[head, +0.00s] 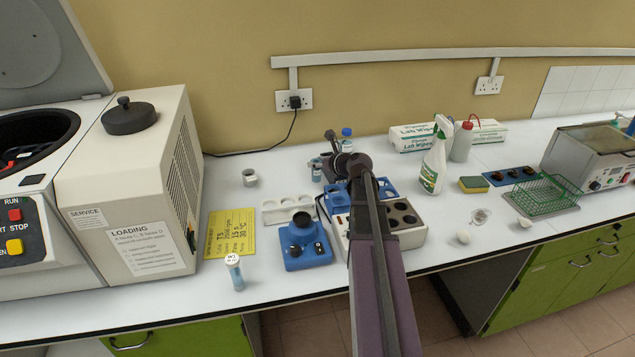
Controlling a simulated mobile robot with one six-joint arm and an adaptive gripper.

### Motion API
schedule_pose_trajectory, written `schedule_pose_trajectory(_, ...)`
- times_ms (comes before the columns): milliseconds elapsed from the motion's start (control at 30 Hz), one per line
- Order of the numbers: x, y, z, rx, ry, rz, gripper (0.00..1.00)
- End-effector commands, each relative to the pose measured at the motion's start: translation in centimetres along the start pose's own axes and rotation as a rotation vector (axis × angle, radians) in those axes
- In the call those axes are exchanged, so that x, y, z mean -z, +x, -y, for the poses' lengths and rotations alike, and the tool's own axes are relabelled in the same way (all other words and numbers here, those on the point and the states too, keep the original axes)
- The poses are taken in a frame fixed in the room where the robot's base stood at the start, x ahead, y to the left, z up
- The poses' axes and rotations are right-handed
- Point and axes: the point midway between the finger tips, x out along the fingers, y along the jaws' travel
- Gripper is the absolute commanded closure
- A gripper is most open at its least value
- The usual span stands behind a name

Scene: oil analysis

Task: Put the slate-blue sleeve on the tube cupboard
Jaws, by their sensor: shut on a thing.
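My gripper (334,157) is at the far end of my arm, over the back middle of the bench by a blue rack. It is small and dark here. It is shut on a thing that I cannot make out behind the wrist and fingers. I cannot pick out the slate-blue sleeve for certain. A tube with a blue body and white cap (235,272) stands upright at the bench's front edge, apart from my gripper. Green cupboard fronts (568,265) show under the bench; I cannot tell which thing is the tube cupboard.
A centrifuge (140,190) fills the left. A yellow card (230,234), white rack (288,209) and blue device (305,246) lie left of my arm. A spray bottle (434,165), sponge (473,184) and green wire basket (545,196) stand right.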

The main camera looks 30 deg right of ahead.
Motion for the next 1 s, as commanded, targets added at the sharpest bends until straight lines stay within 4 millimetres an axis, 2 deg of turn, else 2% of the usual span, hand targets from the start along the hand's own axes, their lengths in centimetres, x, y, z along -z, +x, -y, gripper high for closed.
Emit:
schedule_pose_trajectory(33,0.8,0.3,0.0,0.0,0.0,0.0,0.94)
schedule_pose_trajectory(200,1.4,0.6,0.0,0.0,0.0,0.0,0.94)
schedule_pose_trajectory(733,1.7,0.8,-0.1,-0.001,0.0,0.0,0.94)
schedule_pose_trajectory(1000,3.5,1.5,-0.1,-0.002,0.0,0.0,0.94)
